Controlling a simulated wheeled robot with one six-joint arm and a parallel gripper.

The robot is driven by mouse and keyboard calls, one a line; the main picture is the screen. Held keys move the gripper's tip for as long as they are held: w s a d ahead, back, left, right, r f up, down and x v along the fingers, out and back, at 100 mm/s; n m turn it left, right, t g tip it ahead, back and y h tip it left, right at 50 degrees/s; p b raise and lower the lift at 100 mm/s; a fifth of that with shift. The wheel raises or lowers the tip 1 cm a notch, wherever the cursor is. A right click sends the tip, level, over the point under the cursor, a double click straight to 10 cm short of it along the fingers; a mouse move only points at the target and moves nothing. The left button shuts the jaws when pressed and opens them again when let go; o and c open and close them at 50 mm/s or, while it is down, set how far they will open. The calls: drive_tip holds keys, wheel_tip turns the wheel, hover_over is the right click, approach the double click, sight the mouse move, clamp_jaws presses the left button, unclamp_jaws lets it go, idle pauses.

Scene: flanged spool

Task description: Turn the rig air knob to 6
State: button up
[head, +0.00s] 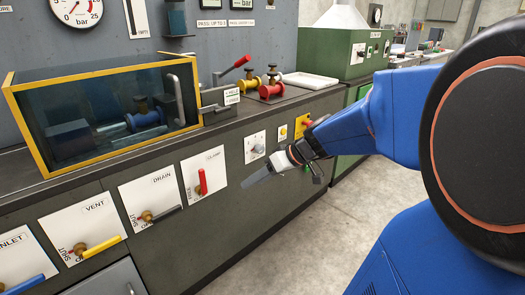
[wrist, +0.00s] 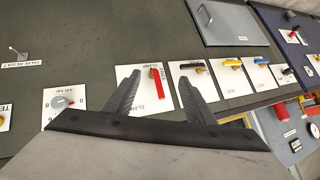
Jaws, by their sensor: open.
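The air knob (head: 257,148) is a small grey knob on a white plate on the bench's front panel, right of the clamp plate. In the wrist view the knob (wrist: 61,102) sits on its numbered dial plate at the left, outside the fingers; its setting is too small to read. My gripper (head: 262,176) is open and empty, in front of the panel and slightly below the knob in the head view. In the wrist view my gripper (wrist: 159,77) has its two dark fingers spread apart over the clamp plate, with the red clamp handle (wrist: 157,84) showing between them.
The red clamp handle (head: 203,181), black drain handle (head: 167,213) and yellow vent handle (head: 101,247) stick out left of the knob. A yellow plate with a red button (head: 307,122) is to the right. A yellow-framed glass box (head: 110,112) stands on the bench. Floor (head: 330,235) in front is clear.

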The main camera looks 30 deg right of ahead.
drive_tip(key=w+d+t, duration=0.3)
drive_tip(key=w+d, duration=0.4)
drive_tip(key=d, duration=0.3)
drive_tip(key=t+h, duration=0.2)
drive_tip(key=t, duration=0.1)
approach(262, 150)
drive_tip(key=shift+m, duration=0.3)
drive_tip(key=x, duration=0.8)
drive_tip(key=shift+w+a+f, duration=0.1)
drive_tip(key=shift+w+a, duration=0.05)
drive_tip(key=shift+w, duration=0.25)
drive_tip(key=c, duration=1.1)
drive_tip(key=shift+o, duration=0.2)
